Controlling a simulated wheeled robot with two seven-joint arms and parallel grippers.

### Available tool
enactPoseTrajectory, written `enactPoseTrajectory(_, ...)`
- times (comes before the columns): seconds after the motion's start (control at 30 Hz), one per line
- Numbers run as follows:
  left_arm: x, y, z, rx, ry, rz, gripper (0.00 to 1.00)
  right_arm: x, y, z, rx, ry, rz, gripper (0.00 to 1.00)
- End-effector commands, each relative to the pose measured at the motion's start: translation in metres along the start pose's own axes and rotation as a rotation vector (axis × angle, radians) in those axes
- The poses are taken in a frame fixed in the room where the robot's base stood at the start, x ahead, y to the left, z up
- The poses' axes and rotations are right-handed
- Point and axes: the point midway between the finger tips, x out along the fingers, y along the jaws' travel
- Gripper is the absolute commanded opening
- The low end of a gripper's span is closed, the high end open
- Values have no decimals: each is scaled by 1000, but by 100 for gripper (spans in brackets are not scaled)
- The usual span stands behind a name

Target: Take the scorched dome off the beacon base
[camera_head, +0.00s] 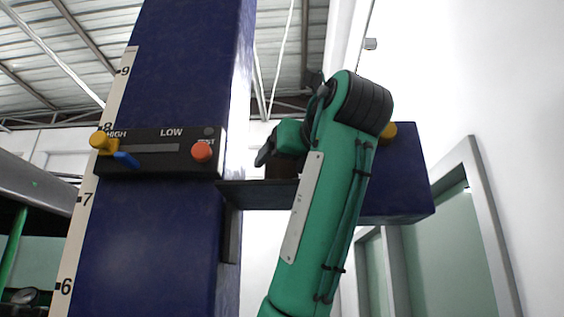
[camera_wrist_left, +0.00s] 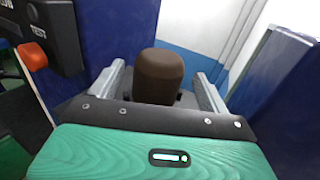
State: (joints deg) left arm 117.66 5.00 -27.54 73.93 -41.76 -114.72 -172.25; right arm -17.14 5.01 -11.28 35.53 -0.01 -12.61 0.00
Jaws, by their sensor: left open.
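The scorched dome (camera_wrist_left: 158,73) is a dark brown rounded cap, seen from above in the wrist view. It stands between the two grey fingers of my left gripper (camera_wrist_left: 158,90), which are open with a gap on each side. In the head view, a dark brown part of the dome (camera_head: 281,167) shows above a grey bracket shelf (camera_head: 258,194). My left gripper (camera_head: 268,152) is beside it at that spot, partly hidden by my green arm. The beacon base cannot be made out; the dome and my gripper cover that area. My right gripper is not in view.
A blue column (camera_head: 150,235) with a height scale stands left of the shelf. Its black panel (camera_head: 160,152) carries a yellow knob (camera_head: 99,140) with a blue lever and an orange test button (camera_head: 202,151), close to my gripper. A blue block (camera_head: 400,180) stands right of my arm.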

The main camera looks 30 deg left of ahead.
Motion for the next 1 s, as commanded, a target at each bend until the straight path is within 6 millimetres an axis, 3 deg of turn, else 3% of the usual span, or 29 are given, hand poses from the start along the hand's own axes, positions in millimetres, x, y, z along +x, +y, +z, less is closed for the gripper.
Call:
enactPoseTrajectory(0.03,4,-1,5,0,1,1,79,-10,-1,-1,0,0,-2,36)
enactPoseTrajectory(0.13,16,0,4,0,1,2,79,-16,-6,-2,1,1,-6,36)
enactPoseTrajectory(0.5,24,0,0,0,0,0,79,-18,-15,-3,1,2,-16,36)
enactPoseTrajectory(0.57,24,0,0,0,0,0,71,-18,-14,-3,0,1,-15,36)
enactPoseTrajectory(0.77,24,0,0,0,0,0,32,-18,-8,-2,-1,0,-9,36)
enactPoseTrajectory(1.0,24,0,0,-1,0,0,31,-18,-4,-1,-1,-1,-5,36)
